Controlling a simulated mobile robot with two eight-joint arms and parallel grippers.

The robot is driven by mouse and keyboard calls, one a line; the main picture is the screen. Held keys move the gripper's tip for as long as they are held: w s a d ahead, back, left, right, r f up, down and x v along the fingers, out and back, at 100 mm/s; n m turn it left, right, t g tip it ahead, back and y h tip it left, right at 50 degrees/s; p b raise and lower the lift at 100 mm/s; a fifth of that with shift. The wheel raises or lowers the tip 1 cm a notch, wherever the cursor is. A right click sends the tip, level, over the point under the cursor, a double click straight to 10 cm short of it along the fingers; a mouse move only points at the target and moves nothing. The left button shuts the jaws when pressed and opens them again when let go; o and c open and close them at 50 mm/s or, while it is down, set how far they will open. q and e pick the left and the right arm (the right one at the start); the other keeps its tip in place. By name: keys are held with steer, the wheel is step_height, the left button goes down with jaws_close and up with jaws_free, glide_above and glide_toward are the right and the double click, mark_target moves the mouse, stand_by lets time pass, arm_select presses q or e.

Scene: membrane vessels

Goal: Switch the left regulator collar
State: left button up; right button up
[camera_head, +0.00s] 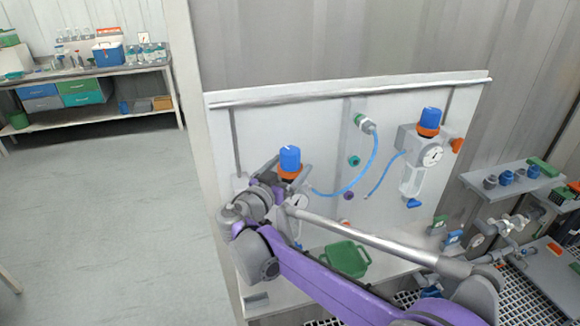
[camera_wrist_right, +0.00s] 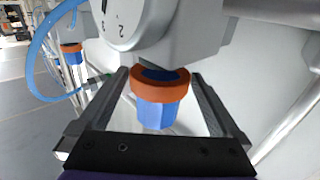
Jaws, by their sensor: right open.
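The left regulator has a blue knob (camera_head: 290,157) above an orange collar (camera_head: 289,174) and a grey body with a round gauge (camera_head: 299,203), partly hidden behind my right arm. The right wrist view shows this regulator upside down, with its collar (camera_wrist_right: 160,80), knob (camera_wrist_right: 158,112) and gauge (camera_wrist_right: 119,20). My right gripper (camera_wrist_right: 160,76) is open, with one finger on each side of the collar and knob. A gap shows at the right finger; contact at the left finger is unclear. My left gripper is not in view.
A second regulator with a blue knob (camera_head: 429,117) is on the right of the white panel (camera_head: 320,120). Blue tubing (camera_head: 366,172) loops between them. A green tray (camera_head: 345,258) sits below. A shelf (camera_head: 510,183) with fittings stands at right. Open floor (camera_head: 110,220) lies at left.

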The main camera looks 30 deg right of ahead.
steer(key=v, duration=1)
steer(key=shift+s+a+b, duration=0.2)
steer(key=shift+a+b, duration=0.05)
steer(key=shift+b, duration=0.15)
steer(key=s+d+f+n+g+y, duration=0.35)
steer(key=s+f+n+y, duration=0.2)
steer(key=s+f, duration=0.6)
steer(key=s+a+f+n+y, duration=0.6)
steer(key=s+a+f+y, duration=0.3)
steer(key=s+f+y, duration=0.1)
step_height(320, 180, down, 2)
steer(key=shift+s+a+f, duration=0.15)
steer(key=shift+s+a, duration=0.05)
steer(key=shift+s, duration=0.25)
steer(key=shift+c, duration=0.3)
